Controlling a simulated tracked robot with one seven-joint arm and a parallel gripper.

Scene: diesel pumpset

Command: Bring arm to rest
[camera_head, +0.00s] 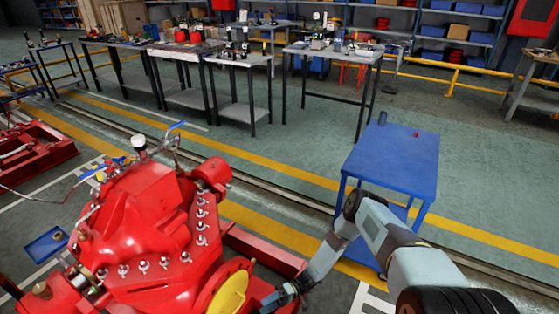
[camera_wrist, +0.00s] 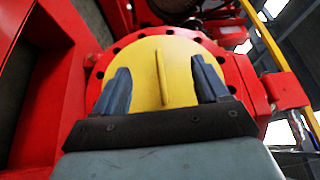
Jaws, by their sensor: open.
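My gripper (camera_head: 282,297) is low in the head view, at the end of my grey arm, beside the red pump (camera_head: 150,225). Behind the fingers is a round yellow cover (camera_wrist: 150,58) with a raised upright rib, set in a red bolted flange (camera_wrist: 232,68). The yellow cover also shows at the bottom of the head view (camera_head: 230,292). I cannot tell whether the fingers touch the cover.
A blue table (camera_head: 392,160) with small items on it stands behind my arm. A red base frame (camera_head: 262,248) lies close to my gripper. A blue tray (camera_head: 46,244) is at left. Workbenches (camera_head: 335,52) line the back. The green floor between is clear.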

